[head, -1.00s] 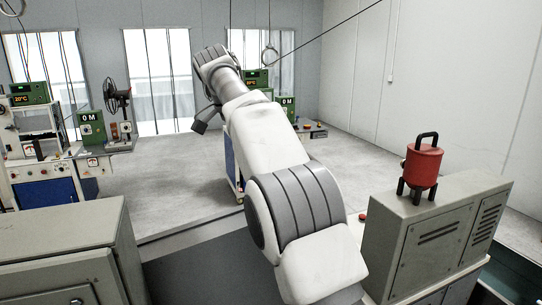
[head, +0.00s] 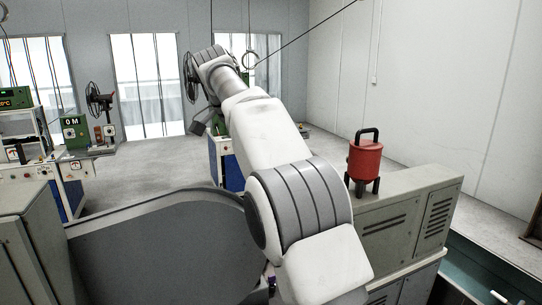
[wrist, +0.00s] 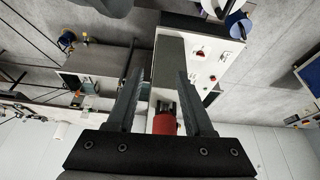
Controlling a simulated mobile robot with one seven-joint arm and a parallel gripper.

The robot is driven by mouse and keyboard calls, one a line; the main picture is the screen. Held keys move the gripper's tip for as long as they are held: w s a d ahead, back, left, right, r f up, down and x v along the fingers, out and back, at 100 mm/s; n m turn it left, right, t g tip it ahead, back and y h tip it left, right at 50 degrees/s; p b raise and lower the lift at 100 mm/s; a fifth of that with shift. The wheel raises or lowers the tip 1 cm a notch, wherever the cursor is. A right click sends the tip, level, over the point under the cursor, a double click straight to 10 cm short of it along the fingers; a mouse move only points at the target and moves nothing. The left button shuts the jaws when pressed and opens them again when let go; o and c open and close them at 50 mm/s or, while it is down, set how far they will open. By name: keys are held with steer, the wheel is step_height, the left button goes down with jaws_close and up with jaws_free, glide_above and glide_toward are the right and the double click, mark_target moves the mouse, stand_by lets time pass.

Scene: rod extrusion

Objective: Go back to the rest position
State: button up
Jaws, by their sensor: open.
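My gripper (wrist: 155,76) shows in the wrist view with its two dark fingers spread wide apart and nothing held between them. In the head view my white and grey arm (head: 265,135) reaches out ahead and slightly left across the room. Its far end is small and partly hidden there, so the fingers are not clear in that view.
The red canister with a black handle (head: 366,160) stands on a grey cabinet (head: 405,232) right of my arm. Another grey cabinet (head: 32,235) is close at left. Equipment benches with a green "0 M" box (head: 75,132) stand at back left. Open floor (head: 150,172) lies between.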

steer(key=s+d+n+t+y+b, duration=0.1)
steer(key=s+d+n+y+b, duration=0.15)
steer(key=s+d+n, duration=0.65)
steer(key=s+d+f+n+t+b, duration=0.1)
steer(key=s+d+f+n, duration=0.1)
steer(key=s+f, duration=0.6)
steer(key=s+d+f+n+t+y, duration=0.1)
steer(key=s+d+f, duration=0.4)
steer(key=s, duration=0.9)
step_height(320, 180, down, 3)
steer(key=shift+d+f+n+t+b, duration=0.15)
steer(key=shift+d+n+t+b, duration=0.1)
steer(key=shift+n+t+b, duration=0.2)
steer(key=shift+s+a+y, duration=0.1)
steer(key=shift+y, duration=0.15)
